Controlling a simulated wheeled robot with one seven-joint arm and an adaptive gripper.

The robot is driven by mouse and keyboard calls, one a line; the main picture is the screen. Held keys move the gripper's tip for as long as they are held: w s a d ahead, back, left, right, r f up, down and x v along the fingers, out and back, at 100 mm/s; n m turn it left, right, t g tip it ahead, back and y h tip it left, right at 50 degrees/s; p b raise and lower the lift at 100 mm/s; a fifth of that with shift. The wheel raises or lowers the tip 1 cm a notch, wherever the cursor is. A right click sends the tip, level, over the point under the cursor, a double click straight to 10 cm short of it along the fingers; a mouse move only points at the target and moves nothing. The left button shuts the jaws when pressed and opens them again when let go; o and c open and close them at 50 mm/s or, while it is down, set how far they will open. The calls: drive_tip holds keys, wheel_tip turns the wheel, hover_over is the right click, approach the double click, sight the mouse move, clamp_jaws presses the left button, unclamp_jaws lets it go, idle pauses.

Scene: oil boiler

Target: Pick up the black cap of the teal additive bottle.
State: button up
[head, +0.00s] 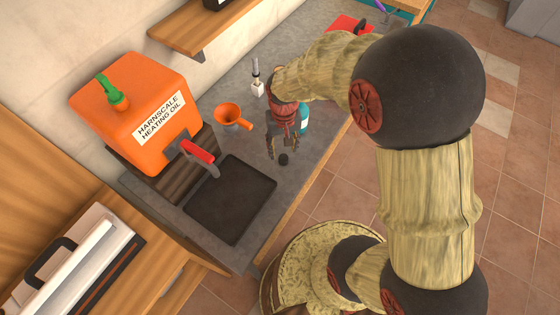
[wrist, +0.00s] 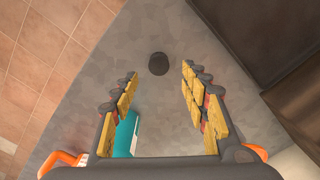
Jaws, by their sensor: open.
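The black cap (head: 284,159) lies on the grey counter, near the black tray's upper right corner. It also shows in the wrist view (wrist: 158,64), past my fingertips and roughly centred between them. My gripper (head: 276,148) is open and empty, pointing down at the counter close to the cap. In the wrist view its two fingers (wrist: 160,76) stand wide apart, with the cap just beyond their tips. The teal additive bottle (head: 303,118) stands behind my gripper, partly hidden by it. A teal part of it shows beside the left finger in the wrist view (wrist: 127,134).
A black tray (head: 232,200) lies left of the cap. An orange funnel (head: 230,114) and an orange heating oil tank (head: 135,110) with a red-handled tap stand further left. A small white item (head: 257,85) stands behind. The counter's front edge (head: 300,180) is close to the cap.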

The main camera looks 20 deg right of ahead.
sight(283, 157)
drive_tip(key=shift+a+f, duration=0.1)
drive_tip(key=shift+f, duration=0.4)
drive_tip(key=f+b, duration=0.2)
drive_tip(key=f, duration=0.3)
drive_tip(key=shift+s+f, duration=0.1)
drive_tip(key=shift+s, duration=0.1)
drive_tip(key=shift+c, duration=1)
drive_tip(key=c, duration=0.6)
drive_tip(key=shift+c, duration=0.2)
